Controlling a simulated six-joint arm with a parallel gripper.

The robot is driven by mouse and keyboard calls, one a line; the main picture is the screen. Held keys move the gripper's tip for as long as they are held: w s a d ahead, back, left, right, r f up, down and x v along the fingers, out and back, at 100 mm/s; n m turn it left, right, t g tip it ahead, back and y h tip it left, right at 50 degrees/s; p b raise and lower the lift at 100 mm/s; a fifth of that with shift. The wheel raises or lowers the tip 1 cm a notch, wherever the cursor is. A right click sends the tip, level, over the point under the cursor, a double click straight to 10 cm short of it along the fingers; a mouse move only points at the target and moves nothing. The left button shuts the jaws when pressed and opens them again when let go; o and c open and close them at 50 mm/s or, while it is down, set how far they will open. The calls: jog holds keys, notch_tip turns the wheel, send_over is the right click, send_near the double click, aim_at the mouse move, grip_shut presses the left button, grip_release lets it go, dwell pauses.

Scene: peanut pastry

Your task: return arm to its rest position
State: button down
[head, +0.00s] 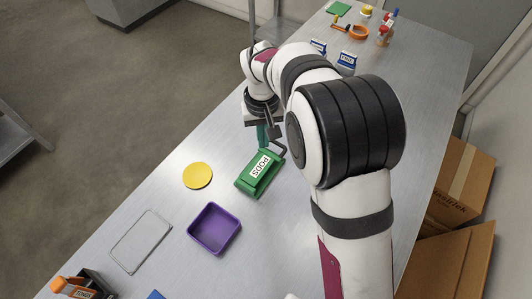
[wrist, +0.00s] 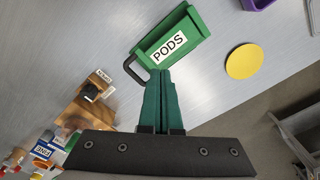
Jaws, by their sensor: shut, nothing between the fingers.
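My gripper (wrist: 160,105) is shut, its two green fingers together with nothing between them. In the head view my gripper (head: 263,136) hangs above the metal table, beside the green box labelled PODS (head: 262,174). In the wrist view the green PODS box (wrist: 175,42) lies just beyond the fingertips, with its dark handle (wrist: 133,68) close to them. I cannot tell whether the fingers touch the box or handle. My arm reaches from the lower right over the table and partly hides its middle.
A yellow disc (head: 198,176), a purple tray (head: 214,229) and a thin rectangular outline (head: 141,242) lie left of and below the box. An orange-and-black item (head: 83,286) is at the near left. Small labelled holders (head: 347,61) stand at the far end. Cardboard boxes (head: 455,190) stand at right.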

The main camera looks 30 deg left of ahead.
jog(key=s+d+r+m, duration=0.2)
jog(key=d+r+m, duration=0.15)
jog(key=d, duration=0.45)
jog(key=s+d+r+m+y, duration=0.1)
jog(key=s+d+r+m, duration=0.1)
jog(key=d+r, duration=0.35)
jog(key=s+d+r+m, duration=0.1)
jog(key=d+r+m, duration=0.15)
jog(key=d, duration=0.75)
jog(key=s+d+f+m, duration=0.1)
jog(key=s+d+m, duration=0.5)
jog(key=s, duration=0.6)
jog(key=shift+s+d+f+y, duration=0.2)
jog(key=shift+s+d+y, duration=0.2)
jog(key=shift+d, duration=0.15)
